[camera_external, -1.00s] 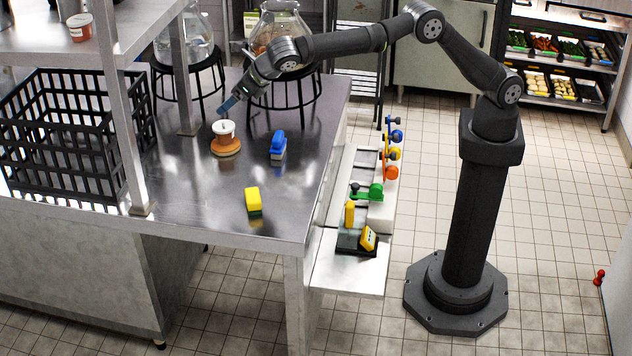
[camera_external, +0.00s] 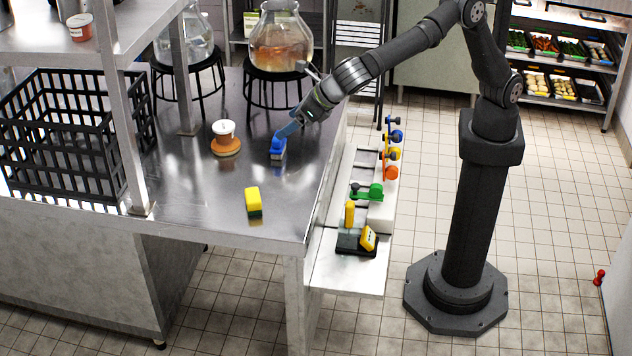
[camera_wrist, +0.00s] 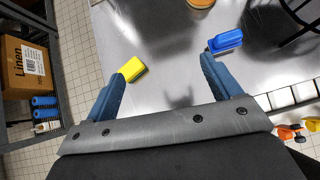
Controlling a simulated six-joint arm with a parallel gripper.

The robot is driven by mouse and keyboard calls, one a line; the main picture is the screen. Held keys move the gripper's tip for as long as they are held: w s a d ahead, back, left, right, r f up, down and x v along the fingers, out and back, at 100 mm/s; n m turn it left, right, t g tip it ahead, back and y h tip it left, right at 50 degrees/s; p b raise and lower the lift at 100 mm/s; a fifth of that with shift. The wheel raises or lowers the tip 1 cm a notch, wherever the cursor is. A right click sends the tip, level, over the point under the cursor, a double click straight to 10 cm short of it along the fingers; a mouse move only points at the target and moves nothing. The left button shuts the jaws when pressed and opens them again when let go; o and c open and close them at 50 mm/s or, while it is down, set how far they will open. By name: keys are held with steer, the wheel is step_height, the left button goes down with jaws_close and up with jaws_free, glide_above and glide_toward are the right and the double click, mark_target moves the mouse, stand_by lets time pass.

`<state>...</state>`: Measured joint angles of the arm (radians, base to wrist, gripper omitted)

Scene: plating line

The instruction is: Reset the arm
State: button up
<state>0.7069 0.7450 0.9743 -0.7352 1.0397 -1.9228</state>
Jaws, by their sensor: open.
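My gripper (camera_external: 285,133) is over the right part of the steel table, near the blue block-like item (camera_external: 278,144) in the external view. In the wrist view its two blue fingers (camera_wrist: 163,80) are spread wide with nothing between them but bare table. The blue item (camera_wrist: 225,41) shows just beyond the right fingertip; whether they touch I cannot tell. A yellow sponge-like block (camera_wrist: 131,69) shows by the left fingertip, and it lies on the table's front part in the external view (camera_external: 253,199).
A black crate (camera_external: 70,140) and shelf post (camera_external: 130,150) are at the left. Glass jars on black stands (camera_external: 281,40) are behind. A side shelf holds coloured tools (camera_external: 376,191) at the right. The table's middle is clear.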

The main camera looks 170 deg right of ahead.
steer(key=w+a, duration=0.1)
steer(key=a, duration=1.4)
steer(key=shift+w, duration=0.15)
steer(key=shift+d+f, duration=0.1)
steer(key=s+d, duration=0.3)
steer(key=d, duration=1.7)
steer(key=shift+d, duration=0.35)
